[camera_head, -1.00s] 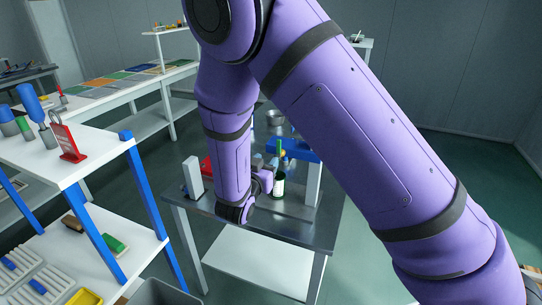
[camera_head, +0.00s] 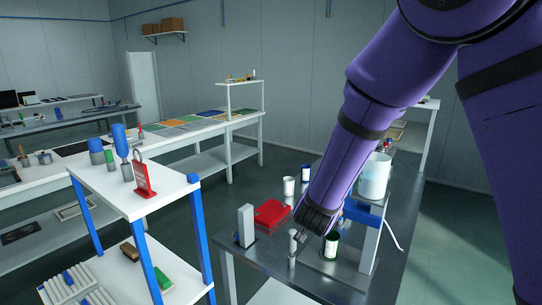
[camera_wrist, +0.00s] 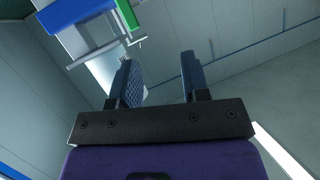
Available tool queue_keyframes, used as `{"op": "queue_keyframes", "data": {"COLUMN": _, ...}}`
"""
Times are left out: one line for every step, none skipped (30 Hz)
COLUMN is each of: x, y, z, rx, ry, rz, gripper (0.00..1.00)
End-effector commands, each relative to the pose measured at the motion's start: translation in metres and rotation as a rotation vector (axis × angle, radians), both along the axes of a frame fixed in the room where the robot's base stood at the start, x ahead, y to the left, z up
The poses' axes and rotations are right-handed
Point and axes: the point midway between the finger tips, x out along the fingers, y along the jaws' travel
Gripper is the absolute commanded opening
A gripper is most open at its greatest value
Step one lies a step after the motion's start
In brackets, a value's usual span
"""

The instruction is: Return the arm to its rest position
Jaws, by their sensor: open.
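My arm comes in from the upper right of the head view, and its purple forearm slopes down to the left. Its wrist end is in front of or over the metal-topped table; the height gap cannot be told. In the wrist view my gripper (camera_wrist: 158,65) has its two dark fingers apart, with nothing between them. Beyond the fingers are grey wall panels.
The metal table (camera_head: 270,262) holds a red case (camera_head: 271,213), a white upright block (camera_head: 246,226), a dark green-and-white can (camera_head: 331,246) and a translucent container (camera_head: 375,177). A white rack with blue posts (camera_head: 197,235) stands left. Floor right of the table is clear.

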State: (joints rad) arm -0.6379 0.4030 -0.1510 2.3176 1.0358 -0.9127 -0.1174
Motion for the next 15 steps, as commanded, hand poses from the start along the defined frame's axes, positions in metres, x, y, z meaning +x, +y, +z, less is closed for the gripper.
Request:
{"op": "queue_keyframes", "data": {"x": 0.000, "y": -0.004, "z": 0.015, "rx": 0.043, "ry": 0.014, "rz": 0.029, "gripper": 0.43}}
{"op": "queue_keyframes", "data": {"x": -0.001, "y": -0.005, "z": 0.022, "rx": 0.066, "ry": 0.026, "rz": 0.053, "gripper": 0.43}}
{"op": "queue_keyframes", "data": {"x": -0.003, "y": -0.007, "z": 0.030, "rx": 0.094, "ry": 0.045, "rz": 0.083, "gripper": 0.43}}
{"op": "queue_keyframes", "data": {"x": -0.005, "y": -0.008, "z": 0.037, "rx": 0.113, "ry": 0.058, "rz": 0.108, "gripper": 0.43}}
{"op": "queue_keyframes", "data": {"x": -0.007, "y": -0.009, "z": 0.044, "rx": 0.131, "ry": 0.070, "rz": 0.131, "gripper": 0.43}}
{"op": "queue_keyframes", "data": {"x": -0.011, "y": -0.011, "z": 0.053, "rx": 0.153, "ry": 0.087, "rz": 0.162, "gripper": 0.43}}
{"op": "queue_keyframes", "data": {"x": -0.013, "y": -0.013, "z": 0.060, "rx": 0.168, "ry": 0.099, "rz": 0.183, "gripper": 0.43}}
{"op": "queue_keyframes", "data": {"x": -0.017, "y": -0.014, "z": 0.067, "rx": 0.182, "ry": 0.112, "rz": 0.207, "gripper": 0.43}}
{"op": "queue_keyframes", "data": {"x": -0.022, "y": -0.017, "z": 0.076, "rx": 0.198, "ry": 0.129, "rz": 0.237, "gripper": 0.43}}
{"op": "queue_keyframes", "data": {"x": -0.027, "y": -0.018, "z": 0.082, "rx": 0.208, "ry": 0.142, "rz": 0.261, "gripper": 0.43}}
{"op": "queue_keyframes", "data": {"x": -0.032, "y": -0.020, "z": 0.089, "rx": 0.216, "ry": 0.156, "rz": 0.283, "gripper": 0.43}}
{"op": "queue_keyframes", "data": {"x": -0.040, "y": -0.023, "z": 0.097, "rx": 0.225, "ry": 0.174, "rz": 0.313, "gripper": 0.43}}
{"op": "queue_keyframes", "data": {"x": -0.045, "y": -0.025, "z": 0.103, "rx": 0.231, "ry": 0.187, "rz": 0.334, "gripper": 0.43}}
{"op": "queue_keyframes", "data": {"x": -0.051, "y": -0.027, "z": 0.110, "rx": 0.235, "ry": 0.200, "rz": 0.356, "gripper": 0.43}}
{"op": "queue_keyframes", "data": {"x": -0.060, "y": -0.031, "z": 0.117, "rx": 0.238, "ry": 0.219, "rz": 0.383, "gripper": 0.43}}
